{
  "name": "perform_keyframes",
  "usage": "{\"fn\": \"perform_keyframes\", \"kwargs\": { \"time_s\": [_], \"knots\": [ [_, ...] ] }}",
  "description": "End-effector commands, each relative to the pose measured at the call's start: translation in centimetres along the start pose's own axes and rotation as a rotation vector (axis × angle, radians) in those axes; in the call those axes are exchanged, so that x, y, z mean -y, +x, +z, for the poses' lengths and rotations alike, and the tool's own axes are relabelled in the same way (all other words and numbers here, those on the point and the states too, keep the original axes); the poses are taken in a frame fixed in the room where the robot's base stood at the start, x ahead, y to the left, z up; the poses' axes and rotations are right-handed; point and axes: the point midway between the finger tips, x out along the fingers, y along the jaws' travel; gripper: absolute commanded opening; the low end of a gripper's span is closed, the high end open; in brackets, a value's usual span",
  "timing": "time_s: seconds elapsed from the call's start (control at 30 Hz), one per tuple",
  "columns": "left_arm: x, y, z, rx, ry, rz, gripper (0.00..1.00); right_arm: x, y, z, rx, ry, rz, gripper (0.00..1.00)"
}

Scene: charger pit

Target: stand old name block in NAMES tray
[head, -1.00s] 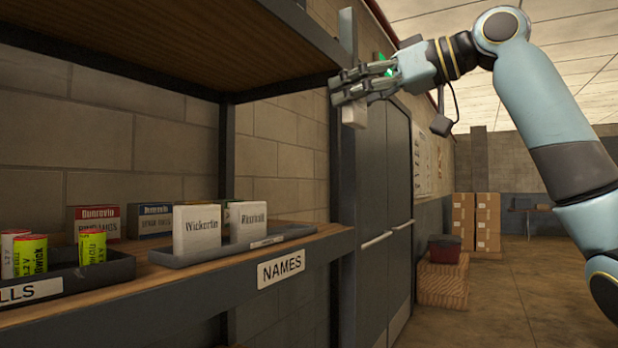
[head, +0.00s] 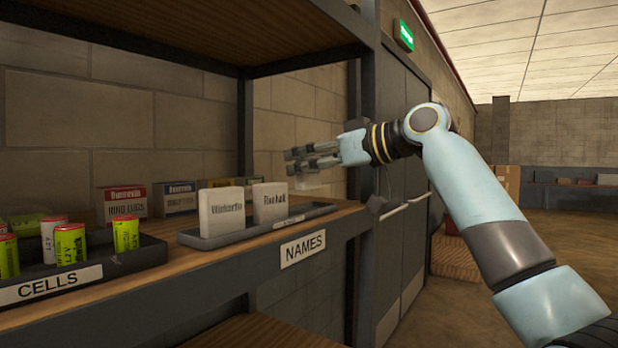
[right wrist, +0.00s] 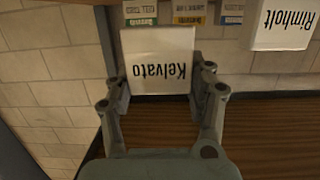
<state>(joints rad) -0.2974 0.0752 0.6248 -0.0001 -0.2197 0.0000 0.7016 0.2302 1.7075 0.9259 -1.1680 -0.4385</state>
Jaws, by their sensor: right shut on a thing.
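My right gripper (head: 290,161) is shut on a white name block (right wrist: 158,60) that reads "Kelvato", upside down in the right wrist view. In the head view the gripper is above the shelf, right of and higher than the tray's blocks; the held block is mostly hidden there. The grey NAMES tray (head: 322,211) lies on the shelf. Two white blocks stand upright in it: "Wickerlin" (head: 222,212) on the left and "Rimholt" (head: 270,203) beside it. Rimholt also shows in the right wrist view (right wrist: 285,22). The tray's right part looks empty. My left gripper is not in view.
A black CELLS tray (head: 150,250) with several yellow-green cells is to the left. Small boxes (head: 125,201) stand behind the trays. An upper shelf (head: 200,30) overhangs, and a dark post (head: 362,200) is at the shelf's right end.

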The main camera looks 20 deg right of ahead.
Motion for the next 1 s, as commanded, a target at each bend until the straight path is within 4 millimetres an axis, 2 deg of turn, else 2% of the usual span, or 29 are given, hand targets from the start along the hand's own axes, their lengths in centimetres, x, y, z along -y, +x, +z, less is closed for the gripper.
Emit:
{"fn": "perform_keyframes", "kwargs": {
  "time_s": [0.23,0.63,0.67,0.7,0.8,0.83,1.0],
  "knots": [
    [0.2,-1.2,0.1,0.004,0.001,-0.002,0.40,0.0,0.6,3.4,0.003,0.003,0.000,0.22],
    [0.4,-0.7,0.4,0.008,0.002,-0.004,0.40,0.0,0.8,4.1,0.000,0.001,0.000,0.22],
    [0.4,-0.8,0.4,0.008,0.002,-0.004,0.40,0.0,0.8,4.1,0.000,0.001,0.000,0.58],
    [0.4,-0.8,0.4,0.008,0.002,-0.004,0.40,0.0,0.7,4.0,0.000,0.001,0.000,0.63],
    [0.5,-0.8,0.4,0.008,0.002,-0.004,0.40,0.0,0.7,4.0,0.000,0.001,0.000,0.76],
    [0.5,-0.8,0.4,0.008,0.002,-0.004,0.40,0.0,0.7,4.0,0.000,0.001,0.000,0.78],
    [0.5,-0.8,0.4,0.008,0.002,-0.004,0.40,0.0,0.7,4.0,0.000,0.001,0.001,0.78]
  ]
}}
